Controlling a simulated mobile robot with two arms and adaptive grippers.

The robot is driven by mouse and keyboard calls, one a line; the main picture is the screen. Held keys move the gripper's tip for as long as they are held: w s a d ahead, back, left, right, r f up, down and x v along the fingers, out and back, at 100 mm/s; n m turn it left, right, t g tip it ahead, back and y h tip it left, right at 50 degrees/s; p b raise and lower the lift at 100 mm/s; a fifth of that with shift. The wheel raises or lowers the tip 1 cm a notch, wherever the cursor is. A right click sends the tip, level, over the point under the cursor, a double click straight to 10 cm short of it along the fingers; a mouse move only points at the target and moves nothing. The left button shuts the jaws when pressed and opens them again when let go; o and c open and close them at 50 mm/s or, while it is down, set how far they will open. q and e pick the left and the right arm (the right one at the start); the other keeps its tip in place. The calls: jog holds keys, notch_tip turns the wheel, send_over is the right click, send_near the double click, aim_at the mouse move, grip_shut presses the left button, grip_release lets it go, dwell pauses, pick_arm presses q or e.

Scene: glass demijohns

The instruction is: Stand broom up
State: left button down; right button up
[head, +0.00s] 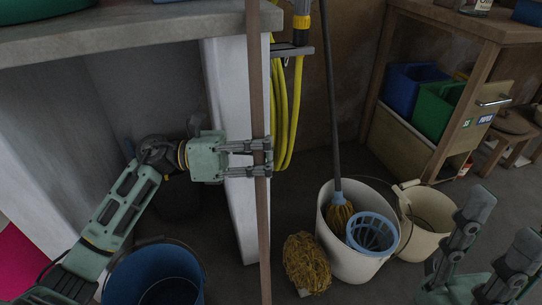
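The broom (257,85) shows as a long brown stick, close to upright, running from the top edge to the bottom edge of the head view. Its two ends and its bristles are out of view. My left gripper (264,153) comes in from the left and is shut on the stick around mid-height, with its fingers across it. My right gripper (484,246) is at the lower right, empty, with its fingers spread apart and well away from the broom.
A white pillar (229,95) under a grey counter (140,27) stands just behind the stick. A blue bucket (125,270) is at the lower left. A white bucket (335,255) with a mop (334,110), a cream bucket (435,243) and a yellow hose (279,110) stand right of it.

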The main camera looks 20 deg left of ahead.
pick_arm(q)
jog(key=shift+d+f, duration=0.1)
jog(key=shift+f, duration=0.5)
jog(key=c, duration=2)
grip_release()
jog(key=shift+w, duration=0.1)
jog(key=o, duration=0.4)
jog(key=shift+r, duration=0.15)
